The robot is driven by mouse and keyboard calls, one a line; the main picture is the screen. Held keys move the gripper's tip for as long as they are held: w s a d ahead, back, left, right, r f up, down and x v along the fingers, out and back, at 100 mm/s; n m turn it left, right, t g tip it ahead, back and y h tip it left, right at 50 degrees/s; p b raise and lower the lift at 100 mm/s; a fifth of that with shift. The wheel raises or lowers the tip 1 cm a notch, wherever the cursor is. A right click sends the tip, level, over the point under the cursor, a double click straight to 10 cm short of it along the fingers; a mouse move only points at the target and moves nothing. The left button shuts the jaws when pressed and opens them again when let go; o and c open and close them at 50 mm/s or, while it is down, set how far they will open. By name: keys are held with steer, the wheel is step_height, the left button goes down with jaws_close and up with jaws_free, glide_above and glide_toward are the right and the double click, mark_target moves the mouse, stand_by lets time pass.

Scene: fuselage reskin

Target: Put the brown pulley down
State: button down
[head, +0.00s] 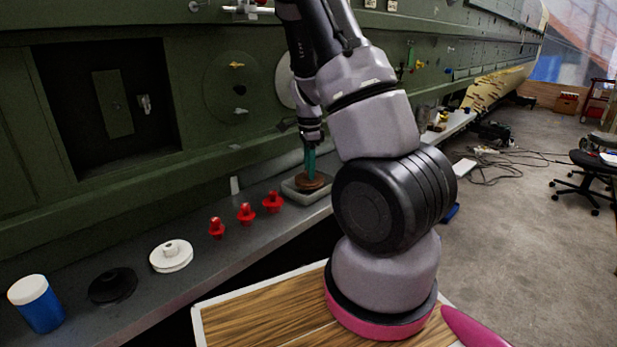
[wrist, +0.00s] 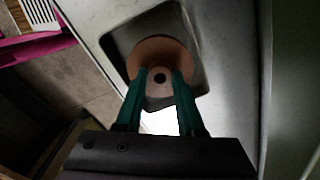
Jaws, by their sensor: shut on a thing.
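The brown pulley (wrist: 160,53) is a round brown disc with a hub that has a dark centre hole. My gripper (wrist: 162,78) is shut on its hub with two green fingers. The pulley is over a shallow grey tray (wrist: 115,42) and within its outline in the wrist view. In the head view my gripper (head: 309,172) points down at the tray (head: 290,191) on the shelf, with the pulley (head: 311,184) at the fingertips. I cannot tell whether the pulley touches the tray floor.
The grey shelf (head: 205,268) runs along the green fuselage wall. Left of the tray stand three red parts (head: 245,213), a white pulley (head: 171,256), a black pulley (head: 112,286) and a blue jar with a white lid (head: 36,303). Bare shelf lies between them.

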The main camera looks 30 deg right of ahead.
step_height(320, 180, down, 3)
steer(key=shift+r, duration=0.15)
steer(key=c, duration=0.5)
jaws_free()
steer(key=shift+r, duration=0.1)
step_height(320, 180, up, 12)
steer(key=s+a+r+n+t, duration=0.2)
steer(key=s+a+r+n, duration=0.2)
steer(key=s+r+n, duration=0.1)
steer(key=s+a+r+n+t+y, duration=0.1)
steer(key=s+a+r+n+t, duration=0.1)
steer(key=s+a+r+n, duration=0.3)
steer(key=s+a+r+n+t+y, duration=0.1)
steer(key=s+a+r+n+t, duration=0.2)
steer(key=s+r+n, duration=0.3)
steer(key=shift+s+a+r, duration=0.2)
steer(key=shift+s+r, duration=0.4)
steer(key=shift+r, duration=0.25)
steer(key=shift+s+a+r, duration=0.25)
steer(key=shift+s+r, duration=0.4)
steer(key=shift+r, duration=0.15)
steer(key=shift+s+a+r, duration=0.2)
steer(key=shift+s+r, duration=0.4)
steer(key=shift+r, duration=0.25)
